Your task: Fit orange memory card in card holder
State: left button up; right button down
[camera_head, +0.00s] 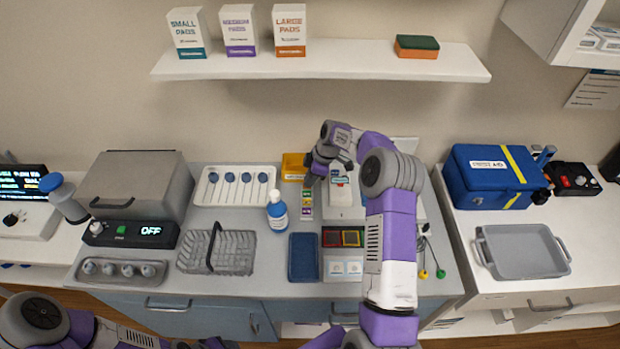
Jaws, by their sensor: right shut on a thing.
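My right gripper (318,170) is at the back of the middle counter, between a yellow-orange box and a white device. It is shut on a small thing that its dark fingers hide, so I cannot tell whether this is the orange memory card. I cannot make out that card anywhere else. A small panel with red and yellow framed squares (343,238) lies near the counter's front and may be the card holder, but I cannot tell for sure. The gripper is well behind it. My left arm shows at the bottom left, with its gripper out of sight.
Near my right gripper are the yellow-orange box (293,166), a strip with coloured labels (307,204) and the white device (340,205). A shelf (350,62) hangs above.

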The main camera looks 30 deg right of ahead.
jog(key=shift+f, duration=0.15)
dwell(0.4)
jog(key=c, duration=1.5)
grip_release()
jog(key=shift+r+p, duration=0.85)
jog(key=shift+r, duration=1.15)
jog(key=shift+o, duration=0.2)
jog(key=o, duration=0.5)
